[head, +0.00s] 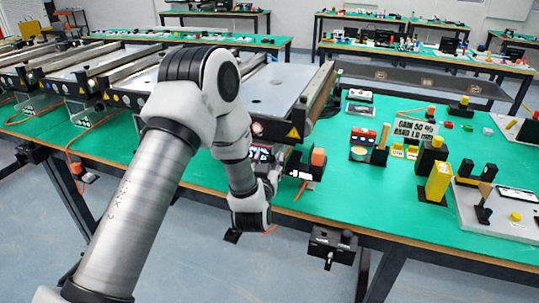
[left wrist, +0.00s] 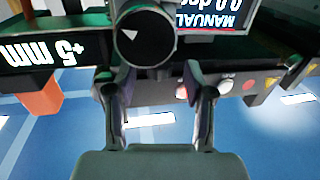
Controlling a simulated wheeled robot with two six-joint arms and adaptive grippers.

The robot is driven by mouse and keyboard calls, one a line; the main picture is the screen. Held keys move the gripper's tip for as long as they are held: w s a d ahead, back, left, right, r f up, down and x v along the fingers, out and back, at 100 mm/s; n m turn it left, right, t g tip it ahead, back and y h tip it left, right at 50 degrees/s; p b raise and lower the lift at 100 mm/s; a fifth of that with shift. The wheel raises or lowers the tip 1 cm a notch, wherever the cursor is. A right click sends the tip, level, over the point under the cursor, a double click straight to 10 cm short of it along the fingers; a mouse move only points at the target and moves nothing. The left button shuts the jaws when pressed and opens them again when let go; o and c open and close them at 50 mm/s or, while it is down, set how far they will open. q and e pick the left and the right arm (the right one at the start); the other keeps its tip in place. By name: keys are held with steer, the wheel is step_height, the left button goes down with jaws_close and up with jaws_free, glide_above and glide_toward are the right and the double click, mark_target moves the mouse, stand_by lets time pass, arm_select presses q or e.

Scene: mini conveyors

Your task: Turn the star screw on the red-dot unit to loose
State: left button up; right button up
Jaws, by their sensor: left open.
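My left gripper (head: 268,180) is at the front edge of the green table, by the end of a mini conveyor, and my arm hides part of that unit. In the left wrist view the two fingers of my left gripper (left wrist: 150,82) are apart, with nothing seen between them. A round black knob (left wrist: 145,38) with a white pointer is just beyond the fingertips, and contact cannot be told. A reddish light (head: 257,128) shows on the conveyor end in the head view. I cannot make out a star screw for certain.
Upside-down displays read "+5 mm" (left wrist: 45,52) and "MANUAL" (left wrist: 208,20). A black box (head: 331,243) hangs at the table's front edge. Yellow and black blocks stand farther right.

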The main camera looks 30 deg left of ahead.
arm_select(q)
steer(key=shift+x, duration=0.9)
steer(key=shift+d, duration=0.1)
jaws_close()
steer(key=shift+f+n+y+b, duration=0.15)
steer(key=shift+n+y+b, duration=0.15)
steer(key=shift+y, duration=0.1)
steer(key=shift+n+g+y, duration=0.5)
steer(key=shift+g+y, duration=0.1)
steer(key=shift+y, duration=0.1)
jaws_free()
